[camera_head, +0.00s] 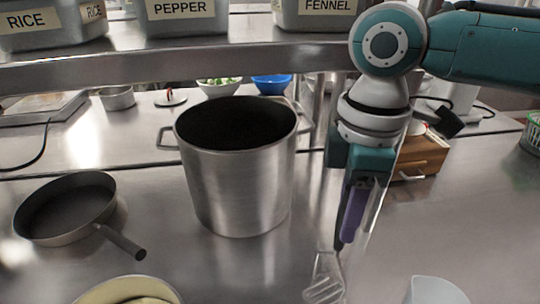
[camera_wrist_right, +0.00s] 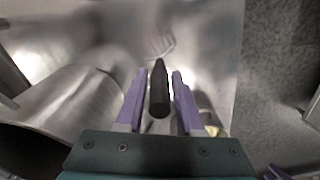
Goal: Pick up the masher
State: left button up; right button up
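The masher's slotted metal head (camera_head: 325,286) is low in the head view, below my right gripper. Its black handle (camera_wrist_right: 159,92) points up toward the right wrist camera, between the two purple fingers. My right gripper (camera_head: 345,243) points down from above, right of the big pot. In the right wrist view the gripper (camera_wrist_right: 159,76) is open, with a finger on each side of the handle and narrow gaps visible. The masher's head (camera_wrist_right: 160,42) is blurred there against the steel. My left gripper is not in view.
A large steel pot (camera_head: 238,185) stands left of the gripper. A black pan (camera_head: 68,205) lies farther left. A yellowish bowl (camera_head: 125,290) and a white container (camera_head: 435,291) are at the bottom edge.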

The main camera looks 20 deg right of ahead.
grip_shut()
dwell(0.9)
